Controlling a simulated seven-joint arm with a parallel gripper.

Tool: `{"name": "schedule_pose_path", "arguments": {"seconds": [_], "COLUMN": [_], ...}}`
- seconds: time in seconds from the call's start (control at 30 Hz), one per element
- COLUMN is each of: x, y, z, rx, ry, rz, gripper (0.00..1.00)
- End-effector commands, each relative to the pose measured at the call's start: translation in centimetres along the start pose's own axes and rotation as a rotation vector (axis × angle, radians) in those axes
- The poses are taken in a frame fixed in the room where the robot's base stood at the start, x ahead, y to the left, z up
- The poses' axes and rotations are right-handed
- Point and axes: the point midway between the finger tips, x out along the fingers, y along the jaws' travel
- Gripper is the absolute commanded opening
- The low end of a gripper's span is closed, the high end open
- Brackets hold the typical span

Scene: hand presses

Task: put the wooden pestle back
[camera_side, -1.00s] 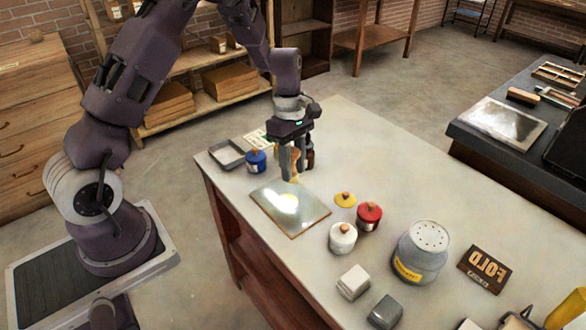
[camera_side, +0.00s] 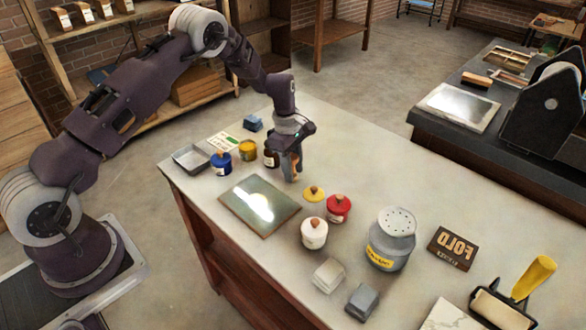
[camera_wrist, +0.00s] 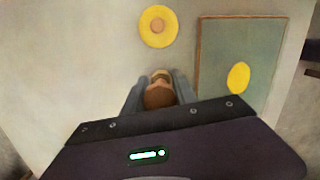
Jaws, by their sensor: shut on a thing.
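My gripper (camera_side: 291,178) is shut on the wooden pestle (camera_side: 294,163), whose rounded brown end (camera_wrist: 159,96) shows between the fingers in the wrist view. The fingers hide most of the pestle. My gripper is over the bench, beyond the glass slab (camera_side: 246,194) and left of the yellow lid (camera_side: 314,194). The slab (camera_wrist: 221,100) bears a yellow ink patch (camera_wrist: 238,77) in the wrist view. The lid (camera_wrist: 158,26) also shows there. I cannot tell whether the pestle's lower end touches the bench.
An open yellow pot (camera_side: 248,151), a blue pot (camera_side: 220,164), a dark jar (camera_side: 270,156) and a grey tray (camera_side: 191,159) stand behind the slab. Red (camera_side: 338,209) and white (camera_side: 314,233) pots and a grey shaker can (camera_side: 391,240) stand right. The bench's back right is clear.

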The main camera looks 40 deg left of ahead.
Motion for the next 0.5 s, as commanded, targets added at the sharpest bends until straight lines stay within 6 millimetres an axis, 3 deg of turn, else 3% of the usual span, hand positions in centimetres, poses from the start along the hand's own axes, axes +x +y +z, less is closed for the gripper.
{"name": "schedule_pose_path", "arguments": {"seconds": [0.3,0.33,0.43,0.5], "x": [0.35,0.36,0.33,0.33], "y": [0.05,0.05,0.05,0.05], "z": [-0.05,-0.05,-0.05,-0.05], "rx": [0.001,0.001,0.001,0.001], "ry": [0.0,0.0,0.0,0.0], "rz": [0.002,0.002,0.002,0.002], "gripper": [0.0,0.37,0.55,0.55]}}
